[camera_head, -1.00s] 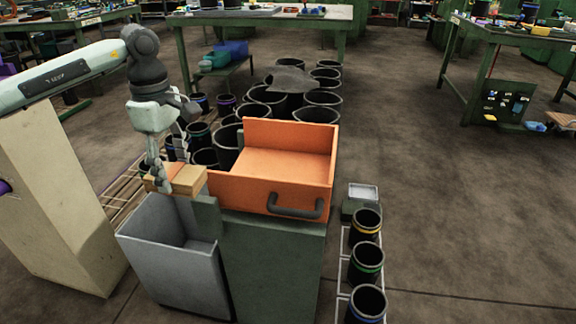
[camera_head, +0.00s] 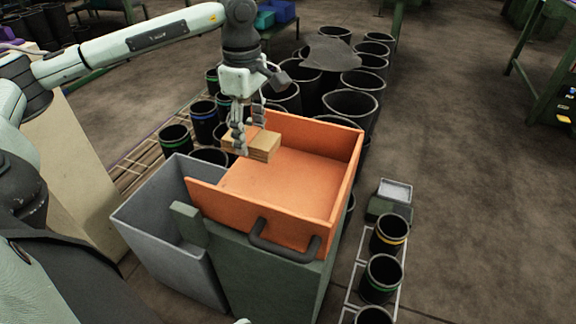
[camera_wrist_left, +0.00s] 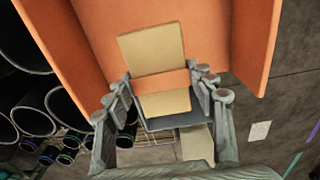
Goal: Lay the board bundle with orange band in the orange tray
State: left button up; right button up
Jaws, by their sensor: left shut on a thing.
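The board bundle (camera_head: 262,149) is a stack of tan boards with an orange band around its middle; it also shows in the left wrist view (camera_wrist_left: 153,50). My left gripper (camera_head: 245,140) is shut on it, with fingers on both sides of the band in the left wrist view (camera_wrist_left: 168,98). The orange tray (camera_head: 315,205) stands on a green stand, with a dark handle on its front wall. The bundle is over the tray's left rear part; I cannot tell whether it touches the floor of the tray. My right gripper is not in view.
A grey open bin (camera_head: 150,222) stands left of the tray. Several black rubber sleeves (camera_head: 350,103) crowd behind it. Banded sleeves (camera_head: 381,278) stand in a row at the right, near a small box with a light top (camera_head: 395,190). Open floor lies further right.

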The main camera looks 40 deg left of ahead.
pick_arm(q)
jog(key=w+d+f, duration=0.1)
jog(key=d, duration=0.1)
jog(key=w+d+f, duration=0.1)
jog(key=d, duration=0.1)
jog(key=w+d+f, duration=0.1)
jog(key=d+f, duration=0.1)
jog(key=shift+p, duration=0.35)
jog(key=shift+w+d+f, duration=0.1)
jog(key=shift+d, duration=0.1)
jog(key=shift+f, duration=0.25)
notch_tip(320, 180, down, 3)
jog(key=shift+f, duration=0.35)
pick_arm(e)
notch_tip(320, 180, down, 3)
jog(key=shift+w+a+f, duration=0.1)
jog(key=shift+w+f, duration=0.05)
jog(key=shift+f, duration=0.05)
pick_arm(q)
jog(key=shift+f, duration=0.1)
